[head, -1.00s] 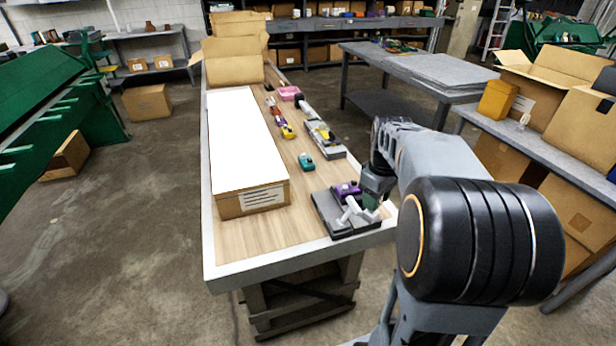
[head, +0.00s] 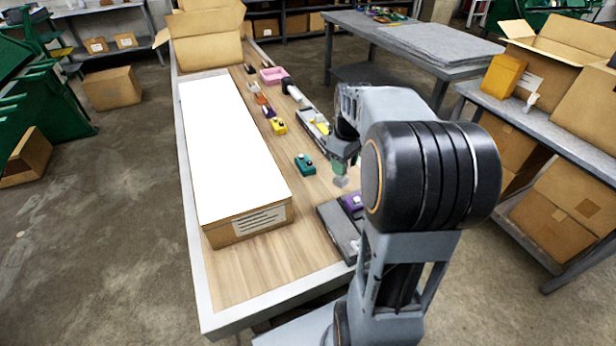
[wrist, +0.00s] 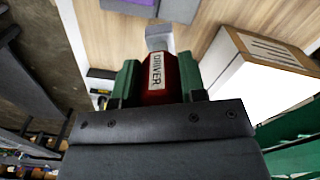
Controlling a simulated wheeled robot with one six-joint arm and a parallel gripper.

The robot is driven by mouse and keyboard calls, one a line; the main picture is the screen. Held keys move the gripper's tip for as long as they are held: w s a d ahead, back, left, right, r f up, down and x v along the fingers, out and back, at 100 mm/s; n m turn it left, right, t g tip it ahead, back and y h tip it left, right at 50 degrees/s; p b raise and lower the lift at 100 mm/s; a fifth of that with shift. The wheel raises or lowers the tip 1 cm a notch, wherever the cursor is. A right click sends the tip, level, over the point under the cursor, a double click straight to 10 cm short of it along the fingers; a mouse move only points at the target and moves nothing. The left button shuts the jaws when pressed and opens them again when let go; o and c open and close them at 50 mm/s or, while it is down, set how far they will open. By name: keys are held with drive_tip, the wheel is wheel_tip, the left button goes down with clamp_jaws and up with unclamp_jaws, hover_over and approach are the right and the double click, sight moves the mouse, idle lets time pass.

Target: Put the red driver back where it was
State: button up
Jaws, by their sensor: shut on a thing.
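The red driver (wrist: 172,88), with a white "DRIVER" label on it, is clamped between the green fingers of my gripper (wrist: 158,84) in the wrist view. Its pale grey end points away from the gripper. In the head view my gripper (head: 344,168) hangs over the right side of the workbench, and the arm hides most of the driver. A dark grey holder (head: 338,232) lies at the near right edge of the bench, with a purple thing (head: 352,203) on it. My arm partly covers this holder. I cannot tell which place the driver came from.
A long box with a white top (head: 235,150) fills the bench's left side. A teal thing (head: 305,165), a yellow thing (head: 279,126) and a pink tray (head: 273,76) stand along the wood strip. A grey tray (head: 314,122) lies beyond my gripper. Bare wood shows in front.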

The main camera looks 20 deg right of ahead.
drive_tip(key=shift+w+a+f+p, duration=0.25)
drive_tip(key=shift+w+a+f, duration=0.5)
drive_tip(key=shift+w+f, duration=1.1)
drive_tip(key=shift+w+a+f+p, duration=0.25)
drive_tip(key=shift+w+a+f, duration=0.5)
drive_tip(key=shift+w+f, duration=1.1)
drive_tip(key=shift+w+a+f+p, duration=0.25)
drive_tip(key=shift+w+a+f, duration=0.5)
drive_tip(key=shift+w+f, duration=1.1)
drive_tip(key=shift+s+f, duration=0.4)
drive_tip(key=shift+s, duration=0.05)
drive_tip(key=shift+f, duration=0.1)
drive_tip(key=o, duration=0.9)
drive_tip(key=shift+o, duration=0.2)
